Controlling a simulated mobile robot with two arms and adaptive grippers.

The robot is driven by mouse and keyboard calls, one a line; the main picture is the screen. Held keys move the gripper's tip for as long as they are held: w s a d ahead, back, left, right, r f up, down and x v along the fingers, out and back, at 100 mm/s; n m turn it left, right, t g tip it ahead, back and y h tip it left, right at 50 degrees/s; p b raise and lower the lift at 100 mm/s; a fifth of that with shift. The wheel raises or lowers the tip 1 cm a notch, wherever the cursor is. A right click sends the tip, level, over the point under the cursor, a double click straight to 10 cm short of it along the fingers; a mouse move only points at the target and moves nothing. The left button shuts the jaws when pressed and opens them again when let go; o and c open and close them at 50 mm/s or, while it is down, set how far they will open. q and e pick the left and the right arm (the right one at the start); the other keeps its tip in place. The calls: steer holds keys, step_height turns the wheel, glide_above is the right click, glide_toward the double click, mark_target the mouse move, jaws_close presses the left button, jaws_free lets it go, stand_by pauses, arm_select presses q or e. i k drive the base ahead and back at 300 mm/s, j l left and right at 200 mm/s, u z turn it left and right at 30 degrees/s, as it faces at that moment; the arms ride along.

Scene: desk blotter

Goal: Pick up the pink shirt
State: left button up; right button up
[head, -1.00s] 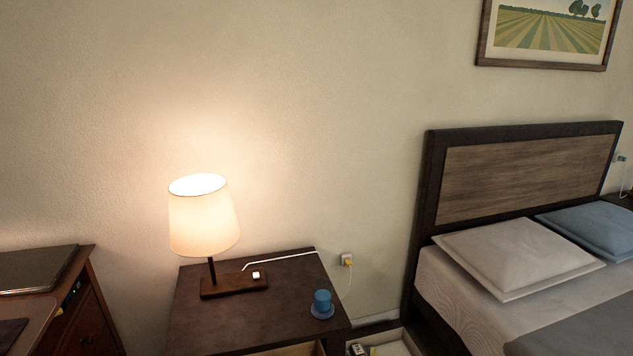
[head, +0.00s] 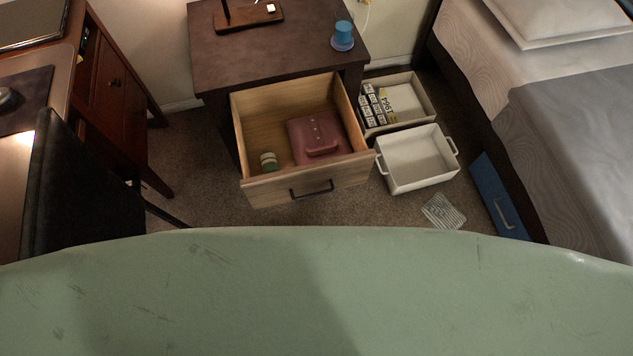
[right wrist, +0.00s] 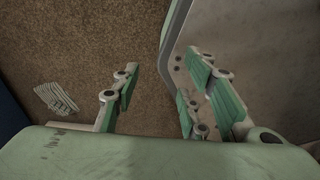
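The pink shirt (head: 316,138) lies folded, with small buttons showing, in the open drawer (head: 257,188) of the dark nightstand (head: 270,57) in the head view. Neither gripper shows in the head view. In the right wrist view my right gripper (right wrist: 158,88) is open, its green-padded fingers spread apart with nothing between them. Carpet and a pale edge lie beyond the fingers. The shirt is not in the right wrist view. My left gripper is not in view.
White bins (head: 417,160), a blue flat object (head: 499,197) and the bed stand right. A desk (head: 95,80) and black chair (head: 85,190) stand left.

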mark_target(316, 137)
steer(key=k+l+u, duration=0.15)
steer(key=u, duration=0.3)
steer(key=k+u, duration=0.25)
steer(key=u, duration=0.25)
